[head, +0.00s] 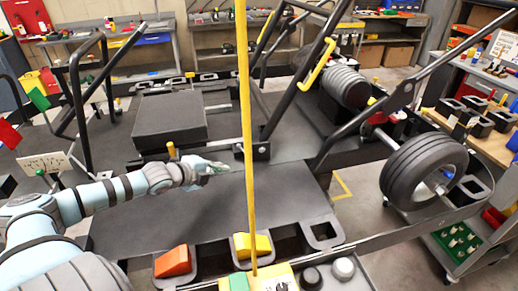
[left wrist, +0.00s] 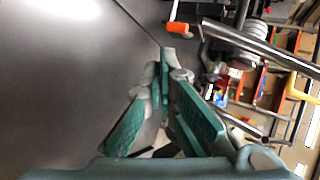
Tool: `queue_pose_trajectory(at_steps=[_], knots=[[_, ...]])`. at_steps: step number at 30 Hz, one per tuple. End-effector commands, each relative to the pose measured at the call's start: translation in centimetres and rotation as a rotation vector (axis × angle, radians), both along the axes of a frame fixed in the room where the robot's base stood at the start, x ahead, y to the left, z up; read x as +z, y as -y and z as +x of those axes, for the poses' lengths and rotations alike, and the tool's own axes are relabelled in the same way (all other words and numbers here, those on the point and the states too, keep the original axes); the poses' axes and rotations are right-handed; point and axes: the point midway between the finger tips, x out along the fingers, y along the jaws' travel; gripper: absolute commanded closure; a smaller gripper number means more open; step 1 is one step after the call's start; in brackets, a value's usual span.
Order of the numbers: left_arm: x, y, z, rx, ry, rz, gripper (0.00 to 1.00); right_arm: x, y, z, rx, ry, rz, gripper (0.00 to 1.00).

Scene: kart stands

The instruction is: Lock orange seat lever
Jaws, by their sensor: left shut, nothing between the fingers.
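The dark seat (head: 170,117) stands on the kart's flat floor in the head view. A small yellow-orange lever handle (head: 172,151) stands upright at its near edge. In the left wrist view an orange-tipped lever (left wrist: 180,28) shows just beyond the fingertips, next to a metal rail; I cannot tell whether it touches them. My left gripper (head: 218,168) is shut and empty, low over the floor plate in front of the seat, right of the handle. Its green finger pads show in the left wrist view (left wrist: 163,80). My right gripper is not in view.
A yellow pole (head: 245,120) stands upright just right of my left gripper. Black frame tubes (head: 300,90) and a wheel (head: 423,170) are to the right. An orange wedge (head: 173,262) and a yellow wedge (head: 252,246) sit in front. The floor plate (head: 190,215) is mostly clear.

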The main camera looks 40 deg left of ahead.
Motion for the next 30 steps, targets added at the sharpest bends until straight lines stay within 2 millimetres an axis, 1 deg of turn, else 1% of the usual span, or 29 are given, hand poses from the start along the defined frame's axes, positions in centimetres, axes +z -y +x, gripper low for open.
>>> queue_pose_trajectory(at_steps=[2,5,8,11,12,15,21,25,27,30], knots=[[-0.1,0.0,0.0,0.001,0.0,0.001,1.0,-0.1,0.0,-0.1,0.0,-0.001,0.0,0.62],[-0.4,-0.2,0.2,0.007,0.003,0.002,1.0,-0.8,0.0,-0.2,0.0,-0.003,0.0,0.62],[-1.2,-0.5,0.8,0.016,0.005,0.002,1.0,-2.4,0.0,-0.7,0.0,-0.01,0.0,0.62],[-2.1,-0.5,1.8,0.01,0.006,-0.002,1.0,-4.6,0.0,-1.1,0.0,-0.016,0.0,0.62],[-2.4,-0.7,2.5,0.021,0.01,-0.004,1.0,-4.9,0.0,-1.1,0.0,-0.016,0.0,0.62],[-3.3,-0.5,4.5,0.014,0.008,-0.008,1.0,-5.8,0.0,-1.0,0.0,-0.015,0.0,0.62],[-5.3,-0.2,8.3,0.009,0.003,-0.009,1.0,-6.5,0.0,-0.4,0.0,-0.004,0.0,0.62],[-5.1,-0.2,10.5,0.006,0.002,-0.006,1.0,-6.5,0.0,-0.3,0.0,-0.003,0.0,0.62],[-5.2,-0.3,11.3,0.007,0.001,-0.003,1.0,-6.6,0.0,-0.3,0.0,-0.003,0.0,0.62],[-5.2,-0.3,12.1,0.006,0.0,-0.001,1.0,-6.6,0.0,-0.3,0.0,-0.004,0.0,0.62]])
